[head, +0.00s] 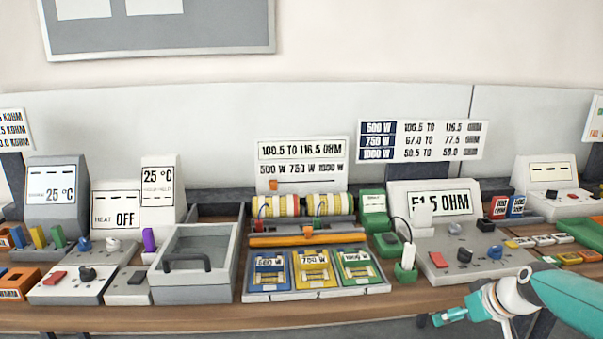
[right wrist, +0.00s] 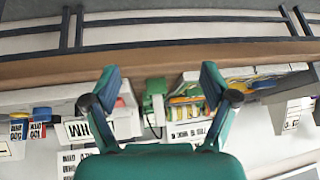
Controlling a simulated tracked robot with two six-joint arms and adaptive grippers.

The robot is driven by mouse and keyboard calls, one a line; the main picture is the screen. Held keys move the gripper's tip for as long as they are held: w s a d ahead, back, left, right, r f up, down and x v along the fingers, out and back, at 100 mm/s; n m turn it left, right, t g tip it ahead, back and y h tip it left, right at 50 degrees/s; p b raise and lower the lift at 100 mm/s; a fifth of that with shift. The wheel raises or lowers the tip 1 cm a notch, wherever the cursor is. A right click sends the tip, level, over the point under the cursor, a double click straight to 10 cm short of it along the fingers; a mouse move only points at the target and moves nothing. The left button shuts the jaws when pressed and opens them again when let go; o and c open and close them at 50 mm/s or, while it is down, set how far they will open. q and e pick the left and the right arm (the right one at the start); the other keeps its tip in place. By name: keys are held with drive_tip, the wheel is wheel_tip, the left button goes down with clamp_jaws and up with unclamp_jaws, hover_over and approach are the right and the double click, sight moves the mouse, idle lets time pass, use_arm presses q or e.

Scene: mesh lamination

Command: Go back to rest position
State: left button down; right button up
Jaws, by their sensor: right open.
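My right gripper (head: 450,316) is at the lower right in the head view, in front of the bench's front edge and below the ohm meter (head: 436,203), which reads 51.5 OHM. In the right wrist view my right gripper (right wrist: 160,95) has its two fingers spread wide, with nothing held between them. The bench stuff appears upside down beyond the fingers, apart from them. My left gripper is in neither view.
Space in front of the bench looks clear.

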drive_tip(key=s+a+f+g+p, duration=0.1)
drive_tip(key=s+a+f+g, duration=0.1)
drive_tip(key=s+a+f, duration=0.4)
drive_tip(key=s+a+f+g+y+p, duration=0.15)
drive_tip(key=a+f, duration=0.25)
drive_tip(key=f, duration=0.4)
drive_tip(key=s+a+f+g+p, duration=0.1)
drive_tip(key=s+a+f+g, duration=0.1)
drive_tip(key=s+a+f, duration=0.4)
drive_tip(key=s+a+f+m, duration=0.2)
drive_tip(key=s+a+f, duration=0.1)
drive_tip(key=s, duration=0.4)
drive_tip(key=s+a+f+m+p, duration=0.1)
drive_tip(key=s+a+f+m, duration=0.1)
drive_tip(key=s, duration=0.6)
drive_tip(key=shift+s+a+f, duration=0.25)
drive_tip(key=shift+a+f, duration=0.2)
drive_tip(key=shift+f, duration=0.95)
